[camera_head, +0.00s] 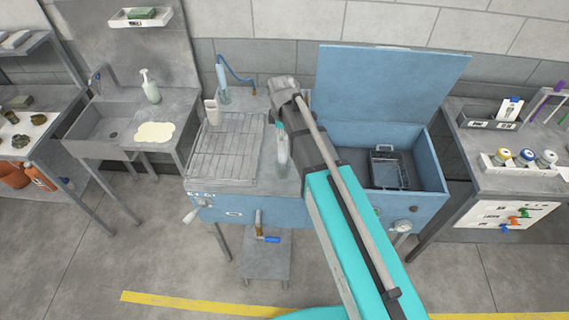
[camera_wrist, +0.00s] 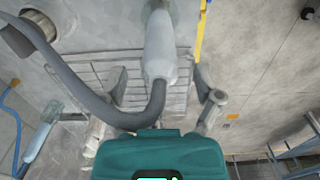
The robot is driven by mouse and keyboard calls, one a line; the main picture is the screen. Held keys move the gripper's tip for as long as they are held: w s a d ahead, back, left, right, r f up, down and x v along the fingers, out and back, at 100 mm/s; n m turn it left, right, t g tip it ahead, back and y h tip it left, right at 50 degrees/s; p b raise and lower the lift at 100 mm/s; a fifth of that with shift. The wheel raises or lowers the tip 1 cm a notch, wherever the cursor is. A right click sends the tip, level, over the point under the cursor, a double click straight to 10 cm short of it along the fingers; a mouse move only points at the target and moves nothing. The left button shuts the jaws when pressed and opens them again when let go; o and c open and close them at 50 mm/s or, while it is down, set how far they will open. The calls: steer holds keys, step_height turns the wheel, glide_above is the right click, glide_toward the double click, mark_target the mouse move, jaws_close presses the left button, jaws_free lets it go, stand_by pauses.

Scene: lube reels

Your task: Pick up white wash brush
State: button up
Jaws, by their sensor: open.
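My gripper (camera_wrist: 158,78) is open in the wrist view, one finger on each side of a white, rounded, bottle-like thing (camera_wrist: 160,45). I cannot tell from its shape whether this is the wash brush, or whether the fingers touch it. In the head view my arm reaches over the blue wash unit and its wrist hides the fingers. A pale upright thing with a bluish-green top (camera_head: 282,150) shows beside my wrist. A white, brush-like thing (camera_head: 212,111) stands at the back left of the wire rack (camera_head: 225,150).
The blue wash unit's open lid (camera_head: 390,85) rises behind my arm, with a basin and a grey basket (camera_head: 388,170) on the right. A clear-blue bottle (camera_head: 222,82) and a blue hose stand behind the rack.

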steer(key=shift+f, duration=0.1)
stand_by(0.6)
jaws_close()
